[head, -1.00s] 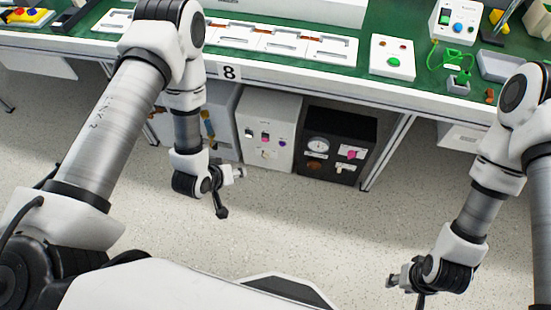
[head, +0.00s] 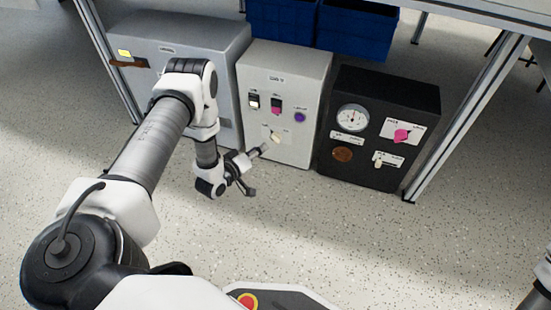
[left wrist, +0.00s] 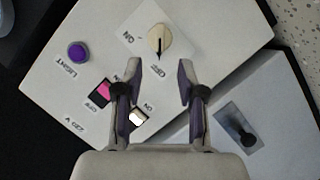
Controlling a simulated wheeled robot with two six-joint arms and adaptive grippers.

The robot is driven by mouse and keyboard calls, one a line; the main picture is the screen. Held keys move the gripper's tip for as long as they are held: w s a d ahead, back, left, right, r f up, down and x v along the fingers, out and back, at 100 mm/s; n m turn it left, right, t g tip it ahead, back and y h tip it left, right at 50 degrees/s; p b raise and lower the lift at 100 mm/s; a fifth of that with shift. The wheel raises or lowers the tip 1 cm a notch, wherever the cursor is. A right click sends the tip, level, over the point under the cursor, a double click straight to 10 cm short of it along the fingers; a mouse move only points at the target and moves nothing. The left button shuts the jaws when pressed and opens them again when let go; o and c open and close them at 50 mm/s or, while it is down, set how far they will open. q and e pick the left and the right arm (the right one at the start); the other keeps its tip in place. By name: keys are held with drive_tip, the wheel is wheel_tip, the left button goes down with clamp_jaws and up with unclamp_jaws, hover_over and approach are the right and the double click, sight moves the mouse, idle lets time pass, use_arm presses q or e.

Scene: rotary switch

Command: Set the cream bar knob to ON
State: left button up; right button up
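The cream bar knob (head: 275,137) is low on the front of the white box (head: 285,75). In the left wrist view the cream knob (left wrist: 157,42) is round-edged, with a dark mark pointing down toward the OFF label (left wrist: 157,70). The ON label (left wrist: 128,37) is to its left there. My left gripper (head: 259,170) is just left of and below the knob in the head view. In the left wrist view my left gripper (left wrist: 158,78) is open and empty, its fingertips short of the knob. My right gripper is out of view.
The white box also has a white switch (head: 254,101), a pink switch (head: 277,105) and a purple button (head: 299,117). A black box (head: 385,95) with a gauge and pink knob (head: 402,136) stands right; a grey box (head: 225,55) stands left. The floor in front is clear.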

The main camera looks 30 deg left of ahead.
sight(272, 140)
use_arm(q)
drive_tip(key=b+x, duration=0.4)
drive_tip(key=x, duration=0.3)
drive_tip(key=shift+w+f, duration=0.15)
drive_tip(key=shift+f, duration=0.05)
drive_tip(key=shift+w, duration=0.2)
drive_tip(key=shift+r, duration=0.15)
clamp_jaws()
